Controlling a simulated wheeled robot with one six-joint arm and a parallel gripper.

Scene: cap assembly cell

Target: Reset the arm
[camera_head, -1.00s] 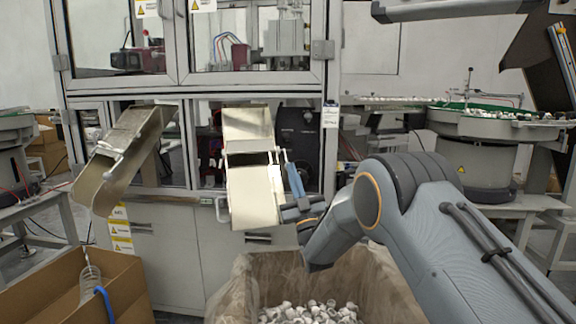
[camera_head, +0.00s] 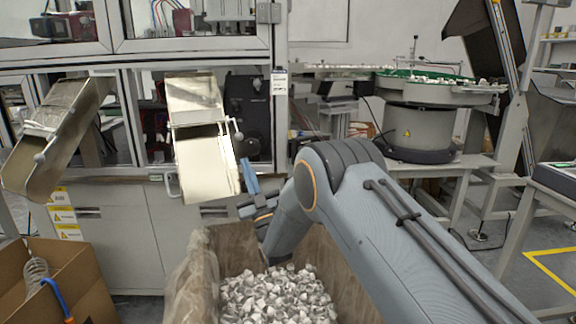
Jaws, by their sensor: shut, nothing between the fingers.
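My gripper (camera_head: 248,178) is at the end of my arm, in the middle of the head view. Its blue-grey fingers point up and stand just right of the lower end of the middle metal chute (camera_head: 205,165). The fingers look shut, with nothing seen between them. Whether they touch the chute I cannot tell. My arm reaches in from the lower right and bends down at the wrist above the large lined box.
The lined box (camera_head: 192,262) below my wrist holds many white caps (camera_head: 275,298). A second metal chute (camera_head: 55,135) hangs at the left above a cardboard box (camera_head: 85,275). The machine cabinet (camera_head: 110,225) stands behind. A bowl feeder (camera_head: 425,125) is at the right.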

